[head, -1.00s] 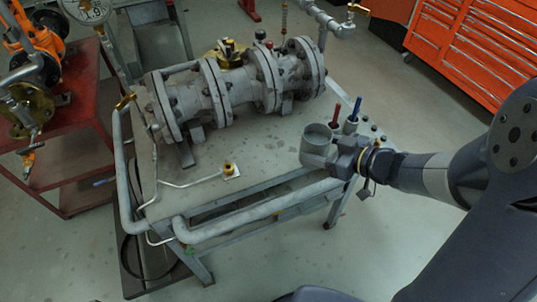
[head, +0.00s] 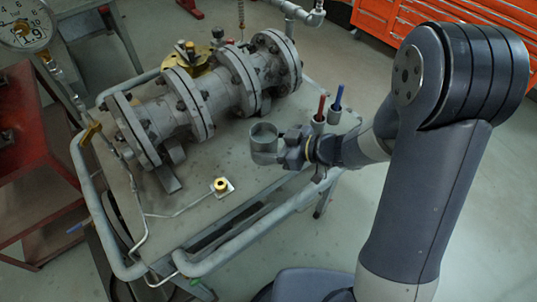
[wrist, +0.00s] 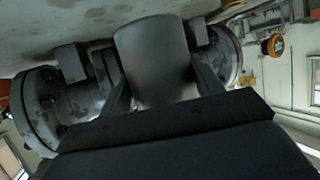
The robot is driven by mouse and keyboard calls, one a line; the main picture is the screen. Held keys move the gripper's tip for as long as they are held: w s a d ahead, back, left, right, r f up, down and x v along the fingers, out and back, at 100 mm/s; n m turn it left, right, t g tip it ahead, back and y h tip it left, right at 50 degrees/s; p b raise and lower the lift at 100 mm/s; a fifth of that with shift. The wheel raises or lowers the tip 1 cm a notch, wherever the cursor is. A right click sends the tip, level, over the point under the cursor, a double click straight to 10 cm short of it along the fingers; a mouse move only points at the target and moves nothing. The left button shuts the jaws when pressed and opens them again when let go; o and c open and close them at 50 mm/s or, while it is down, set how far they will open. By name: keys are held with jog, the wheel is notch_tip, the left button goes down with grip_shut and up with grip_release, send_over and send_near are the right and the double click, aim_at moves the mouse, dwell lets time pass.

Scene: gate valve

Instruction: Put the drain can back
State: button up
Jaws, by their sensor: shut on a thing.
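The drain can (head: 264,143) is a grey, open-topped cylinder, roughly upright in the head view. My gripper (head: 282,148) is shut on its right side and holds it over the right part of the bench top (head: 203,212). Whether the can touches the bench cannot be told. In the wrist view the can (wrist: 153,55) fills the middle between the fingers (wrist: 158,88), with valve flanges behind it. A brass fitting (head: 221,184) on a small pale plate, with a thin pipe, sits on the bench to the can's lower left.
The flanged grey valve body (head: 205,100) lies behind and left of the can. A red-handled tool (head: 321,108) and a blue-handled tool (head: 338,98) stand upright in holders at the bench's right. A thick pipe (head: 255,230) runs along the front edge. Bench surface around the brass fitting is clear.

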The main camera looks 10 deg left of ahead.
jog(key=shift+f+b, duration=0.35)
jog(key=shift+f, duration=1.5)
jog(key=shift+f, duration=0.1)
jog(key=o, duration=1.4)
jog(key=shift+f, duration=0.1)
jog(key=shift+r, duration=0.25)
jog(key=p+v, duration=0.1)
jog(key=v, duration=1.1)
